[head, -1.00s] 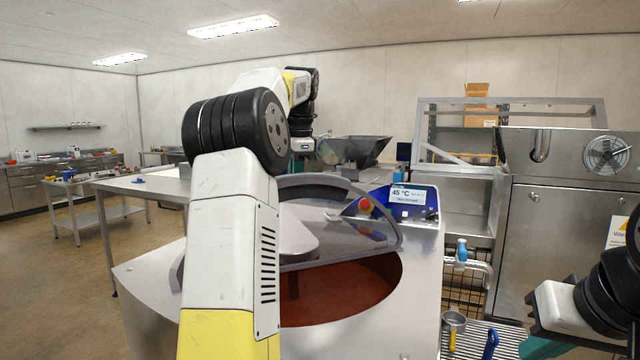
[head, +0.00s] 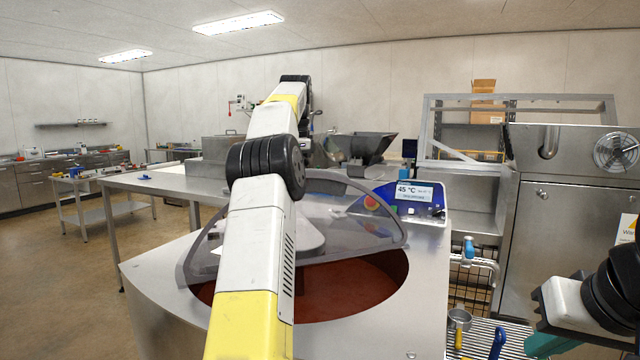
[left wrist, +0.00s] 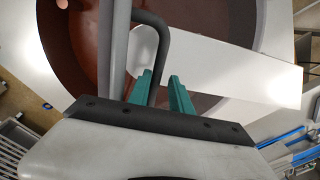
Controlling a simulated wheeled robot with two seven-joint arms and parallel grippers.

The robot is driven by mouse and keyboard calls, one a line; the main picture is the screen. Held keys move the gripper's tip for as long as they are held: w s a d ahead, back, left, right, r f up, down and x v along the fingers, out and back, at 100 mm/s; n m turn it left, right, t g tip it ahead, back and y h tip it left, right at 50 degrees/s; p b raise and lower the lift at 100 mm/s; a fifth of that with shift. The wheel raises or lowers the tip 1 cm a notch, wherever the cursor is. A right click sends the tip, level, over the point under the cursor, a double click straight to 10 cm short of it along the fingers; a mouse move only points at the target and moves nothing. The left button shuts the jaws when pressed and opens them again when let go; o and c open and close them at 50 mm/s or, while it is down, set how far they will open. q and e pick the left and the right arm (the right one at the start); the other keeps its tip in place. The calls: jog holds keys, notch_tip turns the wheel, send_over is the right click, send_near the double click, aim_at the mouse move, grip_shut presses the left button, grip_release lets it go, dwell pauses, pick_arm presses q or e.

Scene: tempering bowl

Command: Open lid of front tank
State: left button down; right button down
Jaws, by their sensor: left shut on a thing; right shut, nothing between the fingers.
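The front tank (head: 422,300) is a steel body with a round opening showing brown chocolate (head: 345,292). Its clear lid (head: 350,215) with a grey rim stands tilted up over the opening, its near side raised or hinged in a way my arm partly hides. In the left wrist view my left gripper (left wrist: 160,78) has its teal fingers closed around a dark bent handle bar (left wrist: 160,45), with brown chocolate (left wrist: 68,42) behind. In the head view my left arm hides that gripper and handle. My right gripper (head: 552,344) is shut and empty at the lower right, apart from the tank.
A control panel (head: 416,196) reading 45 °C sits at the tank's back right. A steel hopper (head: 368,147) and table (head: 160,184) stand behind. A large steel machine (head: 560,230) is at right. A slatted grate with a metal cup (head: 459,319) lies near my right gripper. Floor at left is clear.

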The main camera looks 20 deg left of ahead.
pick_arm(q)
jog(key=shift+w+a+f, duration=0.25)
jog(key=shift+a+f, duration=0.2)
jog(key=shift+a, duration=0.1)
jog(key=c, duration=1.6)
grip_release()
jog(key=shift+o, duration=0.7)
jog(key=shift+w+a+f, duration=0.15)
jog(key=shift+w, duration=0.05)
jog(key=shift+d+r, duration=0.3)
